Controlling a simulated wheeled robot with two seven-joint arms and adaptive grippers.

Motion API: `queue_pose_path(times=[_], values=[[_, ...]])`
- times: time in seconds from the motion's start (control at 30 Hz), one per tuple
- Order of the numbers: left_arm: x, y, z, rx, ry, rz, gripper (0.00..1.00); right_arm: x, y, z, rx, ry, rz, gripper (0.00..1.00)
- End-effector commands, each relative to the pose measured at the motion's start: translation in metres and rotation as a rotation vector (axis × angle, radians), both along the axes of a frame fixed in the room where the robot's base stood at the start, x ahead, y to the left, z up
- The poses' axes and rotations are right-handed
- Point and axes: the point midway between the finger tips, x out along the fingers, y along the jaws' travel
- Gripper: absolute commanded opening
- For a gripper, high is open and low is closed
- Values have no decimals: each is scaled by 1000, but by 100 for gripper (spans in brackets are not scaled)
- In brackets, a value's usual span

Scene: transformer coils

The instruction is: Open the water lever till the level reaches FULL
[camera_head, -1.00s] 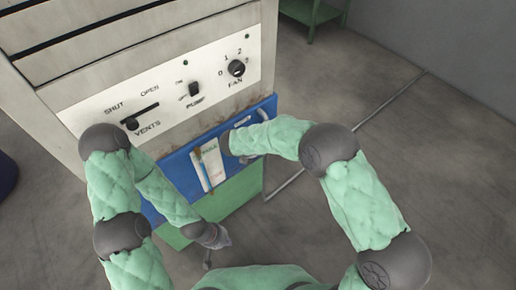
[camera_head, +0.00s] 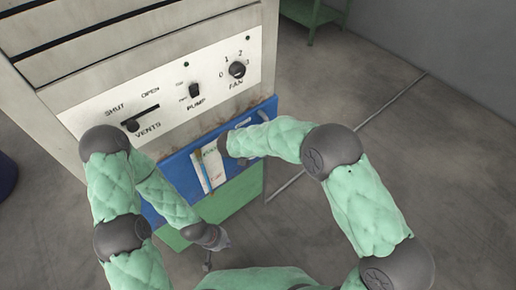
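A white level gauge plate (camera_head: 215,167) with a thin upright tube sits on the blue panel (camera_head: 178,172) at the front of the cabinet. Its small lettering is too small to read. A pale curved handle or pipe (camera_head: 263,117) shows at the panel's upper right; I cannot tell whether it is the water lever. My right arm reaches over the panel, and its wrist end is just right of the gauge. The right gripper's fingers are hidden behind that wrist. My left gripper (camera_head: 217,254) hangs low in front of the green base, its fingers apart, holding nothing visible.
The cabinet's white control panel (camera_head: 170,125) carries a vents slider (camera_head: 131,126), a pump switch (camera_head: 195,90) and a fan knob (camera_head: 237,69). A green stand (camera_head: 312,18) is at the back. The grey floor (camera_head: 440,160) on the right is clear.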

Motion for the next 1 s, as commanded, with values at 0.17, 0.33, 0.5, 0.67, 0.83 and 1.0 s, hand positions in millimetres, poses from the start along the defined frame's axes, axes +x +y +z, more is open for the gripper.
queue_pose_path(times=[0.17,0.33,0.5,0.67,0.83,1.0], values=[[0,0,0,0,0,0,0,-17,13,29,1,-3,4,54],[0,0,0,0,0,0,0,-33,25,55,1,-4,4,54],[0,0,0,0,0,0,0,-45,33,74,0,-3,4,54],[0,0,0,0,0,0,0,-50,36,82,0,-2,2,54],[0,0,0,0,0,0,0,-51,36,83,0,0,1,54],[0,0,0,0,0,0,0,-51,36,83,0,-1,1,42]])
